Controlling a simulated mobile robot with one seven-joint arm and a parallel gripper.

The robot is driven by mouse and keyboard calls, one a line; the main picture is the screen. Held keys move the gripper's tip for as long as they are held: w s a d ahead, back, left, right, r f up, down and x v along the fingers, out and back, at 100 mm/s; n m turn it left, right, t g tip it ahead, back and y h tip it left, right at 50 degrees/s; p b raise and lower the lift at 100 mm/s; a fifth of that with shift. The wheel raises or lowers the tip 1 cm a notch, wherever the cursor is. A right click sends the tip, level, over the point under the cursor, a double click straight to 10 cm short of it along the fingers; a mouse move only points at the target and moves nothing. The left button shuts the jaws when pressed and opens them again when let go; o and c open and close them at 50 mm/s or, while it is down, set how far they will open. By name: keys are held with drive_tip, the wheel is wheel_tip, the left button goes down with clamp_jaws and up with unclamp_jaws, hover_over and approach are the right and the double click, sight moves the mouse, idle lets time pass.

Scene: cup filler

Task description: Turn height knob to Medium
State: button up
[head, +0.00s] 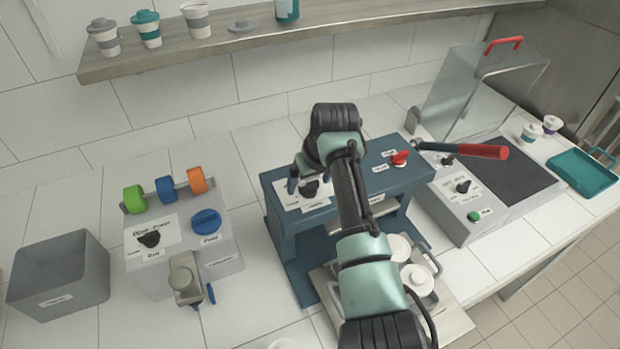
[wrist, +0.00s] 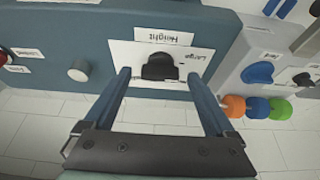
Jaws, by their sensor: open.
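The height knob (head: 310,188) is a black knob on a white label plate, on top of the blue machine (head: 405,185). In the wrist view the height knob (wrist: 160,67) sits below the upside-down word "Height", and "Large" is printed beside it. My gripper (head: 303,177) is above the knob in the head view, and the arm hides part of the machine. In the wrist view the two blue fingers of my gripper (wrist: 161,75) are apart, one on each side of the knob. They do not visibly touch it. The knob's exact pointing direction is hard to tell.
A red knob (head: 400,158) is at the machine's right. A grey dispenser (head: 215,262) with a blue knob (head: 206,222) stands left, beside a grey bin (head: 60,277). A press with a red-handled lever (head: 480,150) stands right. Cups stand on the shelf (head: 270,45) above.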

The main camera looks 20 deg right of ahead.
drive_tip(key=shift+c, duration=0.3)
drive_tip(key=c, duration=1.3)
